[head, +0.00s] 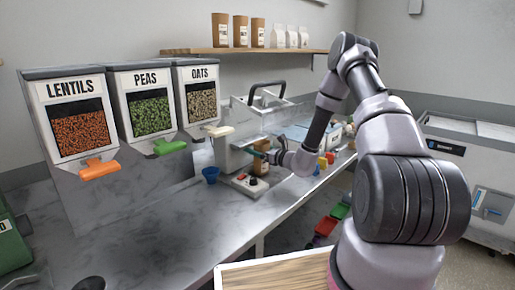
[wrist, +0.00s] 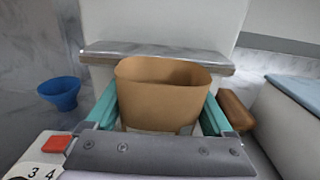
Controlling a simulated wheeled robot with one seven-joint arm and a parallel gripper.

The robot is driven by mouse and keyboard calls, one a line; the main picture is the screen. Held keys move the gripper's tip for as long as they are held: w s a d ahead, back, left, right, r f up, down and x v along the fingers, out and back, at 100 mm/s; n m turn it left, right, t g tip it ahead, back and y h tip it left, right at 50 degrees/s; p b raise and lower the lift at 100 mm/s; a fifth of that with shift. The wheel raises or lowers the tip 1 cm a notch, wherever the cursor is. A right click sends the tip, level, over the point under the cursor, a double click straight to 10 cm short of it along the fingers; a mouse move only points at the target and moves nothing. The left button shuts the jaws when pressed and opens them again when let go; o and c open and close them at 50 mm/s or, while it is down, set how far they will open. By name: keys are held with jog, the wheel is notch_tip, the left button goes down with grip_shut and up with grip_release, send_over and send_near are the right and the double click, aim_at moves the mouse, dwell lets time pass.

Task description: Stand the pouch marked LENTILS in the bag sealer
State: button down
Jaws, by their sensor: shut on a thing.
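My gripper (head: 262,150) is at the bag sealer on the counter. In the wrist view my gripper (wrist: 160,118) has its teal fingers on either side of a brown kraft pouch (wrist: 162,90), shut on it. The pouch is upright with its top open; no marking on it can be read. A little of the pouch (head: 259,166) shows below the fingers in the head view. The bag sealer (head: 238,143) is pale, with a control base. Its grey bar (wrist: 150,49) lies just behind the pouch. The pouch's bottom is hidden, so I cannot tell whether it rests on anything.
A blue cup (head: 211,174) stands left of the sealer. The LENTILS dispenser (head: 72,120), PEAS dispenser (head: 148,108) and OATS dispenser (head: 200,98) hang at left. A brown object (wrist: 236,110) lies close right of my fingers. Several pouches stand on a wall shelf (head: 190,51).

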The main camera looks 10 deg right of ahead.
jog(key=shift+a, duration=0.25)
jog(key=shift+f, duration=0.15)
grip_release()
jog(key=v, duration=1.2)
